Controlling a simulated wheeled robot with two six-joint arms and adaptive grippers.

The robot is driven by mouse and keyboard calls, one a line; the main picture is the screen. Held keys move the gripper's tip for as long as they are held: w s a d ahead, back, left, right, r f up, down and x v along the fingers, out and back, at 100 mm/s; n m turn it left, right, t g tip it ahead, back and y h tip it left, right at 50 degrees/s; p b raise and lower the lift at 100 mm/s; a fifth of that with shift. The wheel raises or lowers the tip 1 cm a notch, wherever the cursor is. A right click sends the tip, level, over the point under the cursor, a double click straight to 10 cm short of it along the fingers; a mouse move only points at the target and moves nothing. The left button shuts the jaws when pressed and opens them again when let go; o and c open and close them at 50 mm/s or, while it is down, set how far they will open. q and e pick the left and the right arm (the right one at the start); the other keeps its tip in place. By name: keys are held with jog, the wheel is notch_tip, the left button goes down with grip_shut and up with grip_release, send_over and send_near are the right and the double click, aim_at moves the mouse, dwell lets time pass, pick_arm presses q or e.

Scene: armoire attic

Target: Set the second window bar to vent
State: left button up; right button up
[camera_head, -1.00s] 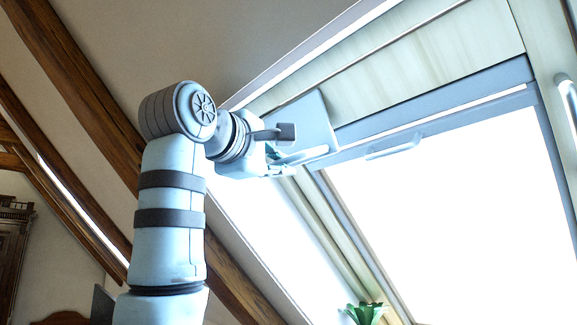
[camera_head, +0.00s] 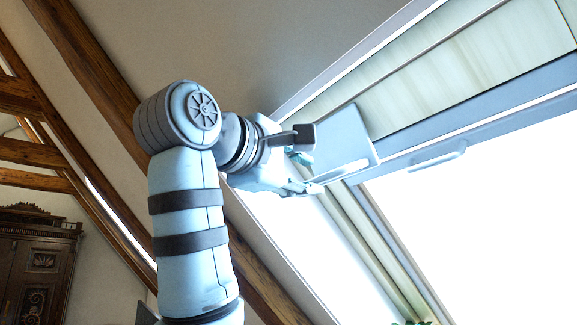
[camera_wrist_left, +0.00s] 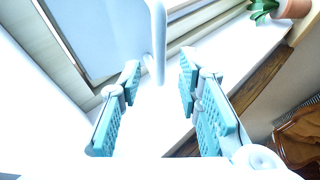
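A window bar, pale and rounded (camera_wrist_left: 157,45), runs along the edge of a blue-grey flap (camera_head: 345,140). The flap sits at an angle to the window frame; its bar also shows in the head view (camera_head: 340,171). My left gripper (camera_head: 303,173) is beside the flap's left side. In the left wrist view its teal fingers (camera_wrist_left: 160,75) are spread apart, with the bar's end in or just in front of the gap. I see no contact with either finger. Another window bar (camera_head: 438,160) lies along the upper frame of the window to the right. My right gripper is out of view.
The sloped ceiling (camera_head: 235,50) and dark wooden beams (camera_head: 95,70) lie behind my arm. A carved cabinet (camera_head: 38,260) stands at lower left. A potted plant (camera_wrist_left: 265,8) stands at the top right of the wrist view. The bright window glass (camera_head: 500,240) is at right.

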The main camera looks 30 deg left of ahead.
pick_arm(q)
jog(key=s, duration=0.6)
jog(key=shift+s+f, duration=0.15)
jog(key=shift+s, duration=0.15)
jog(key=shift+w, duration=0.1)
